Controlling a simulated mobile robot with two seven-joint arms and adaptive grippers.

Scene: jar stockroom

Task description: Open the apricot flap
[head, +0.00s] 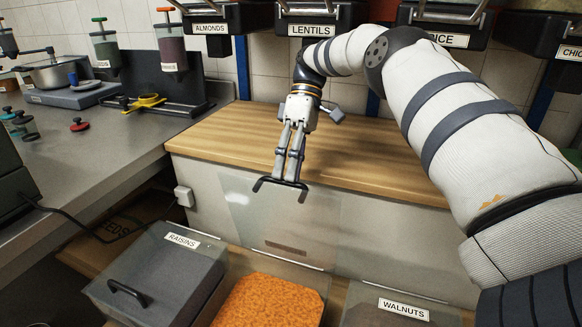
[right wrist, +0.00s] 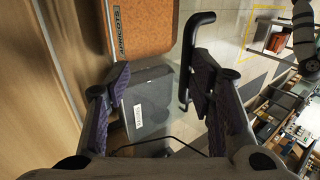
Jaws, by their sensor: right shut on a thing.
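The apricot flap (head: 248,212) is a clear panel, raised steeply above its bin in the head view. Its dark bar handle (head: 262,182) is at the panel's upper edge. The handle also shows in the right wrist view (right wrist: 187,62), beside the right-hand finger. My right gripper (head: 286,177) is shut on this handle, fingers pointing down. The apricot bin, filled with orange pieces (head: 270,302), lies below, uncovered. Its APRICOTS label (right wrist: 120,30) shows in the right wrist view. My left gripper is not in view.
The closed grey raisins lid (head: 165,275) is left of the apricot bin, the walnuts bin (head: 402,307) right. A wooden ledge (head: 235,130) is behind, with lentils and other dispensers above. A steel counter (head: 95,150) with jars and a scale is at left.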

